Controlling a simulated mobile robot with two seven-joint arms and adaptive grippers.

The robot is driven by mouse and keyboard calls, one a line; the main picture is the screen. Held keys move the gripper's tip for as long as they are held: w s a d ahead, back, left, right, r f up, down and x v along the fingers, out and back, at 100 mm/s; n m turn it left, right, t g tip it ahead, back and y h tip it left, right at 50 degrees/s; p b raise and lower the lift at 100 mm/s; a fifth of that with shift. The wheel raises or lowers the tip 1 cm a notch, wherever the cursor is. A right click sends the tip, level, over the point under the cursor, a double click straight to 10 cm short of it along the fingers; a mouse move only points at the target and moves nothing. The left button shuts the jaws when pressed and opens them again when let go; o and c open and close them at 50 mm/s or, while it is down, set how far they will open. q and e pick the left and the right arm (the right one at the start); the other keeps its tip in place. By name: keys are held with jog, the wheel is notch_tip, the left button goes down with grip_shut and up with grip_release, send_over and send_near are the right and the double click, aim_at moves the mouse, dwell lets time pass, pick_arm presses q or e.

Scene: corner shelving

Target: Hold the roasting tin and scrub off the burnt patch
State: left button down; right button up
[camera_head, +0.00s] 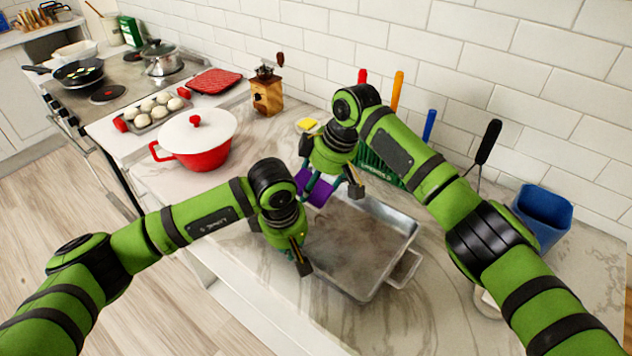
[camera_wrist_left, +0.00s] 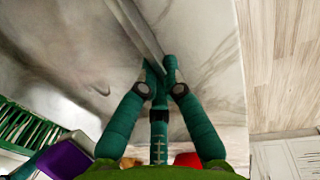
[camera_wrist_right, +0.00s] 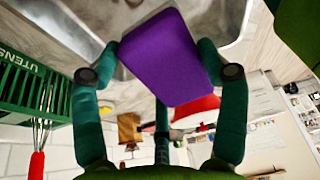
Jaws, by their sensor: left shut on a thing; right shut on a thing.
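The grey metal roasting tin (camera_head: 375,245) lies on the marble counter, its far left corner hidden by my right gripper. Its floor looks cloudy, with brownish smudges; I cannot make out a sharp edge to the burnt patch. My left gripper (camera_head: 302,264) is shut on the tin's near left rim; in the left wrist view the fingertips (camera_wrist_left: 160,65) pinch the rim (camera_wrist_left: 138,32). My right gripper (camera_wrist_right: 158,52) is shut on a purple sponge (camera_wrist_right: 165,72), gripping it by two sides. In the head view the sponge (camera_head: 314,188) is at the tin's far left end; whether it touches cannot be told.
A green utensil holder (camera_wrist_right: 30,88) stands just behind the tin, partly hidden by my right arm. A blue container (camera_head: 541,218) stands at the right. A yellow sponge (camera_head: 307,125), a grinder (camera_head: 266,95) and a red pot (camera_head: 200,152) are farther left. Bare counter lies in front.

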jog(key=shift+w+d+r, duration=0.1)
jog(key=shift+w, duration=0.45)
jog(key=shift+w+d+f, duration=0.1)
jog(key=shift+w+f, duration=0.15)
jog(key=shift+f, duration=1.05)
jog(key=shift+w+d+f, duration=0.1)
jog(key=shift+w+f, duration=0.15)
jog(key=shift+f, duration=1.1)
jog(key=shift+w+d+f, duration=0.1)
jog(key=shift+w+f, duration=0.15)
jog(key=shift+f, duration=1.05)
jog(key=shift+d+f, duration=0.25)
jog(key=shift+d, duration=0.05)
jog(key=shift+s+d, duration=0.6)
jog(key=shift+d, duration=0.15)
jog(key=shift+s+d, duration=0.55)
jog(key=shift+d, duration=0.2)
jog(key=shift+w+a+r, duration=0.1)
jog(key=shift+w+a, duration=0.5)
jog(key=shift+a, duration=0.3)
jog(key=shift+w+a, duration=0.6)
jog(key=shift+a, duration=0.3)
notch_tip(320, 180, up, 8)
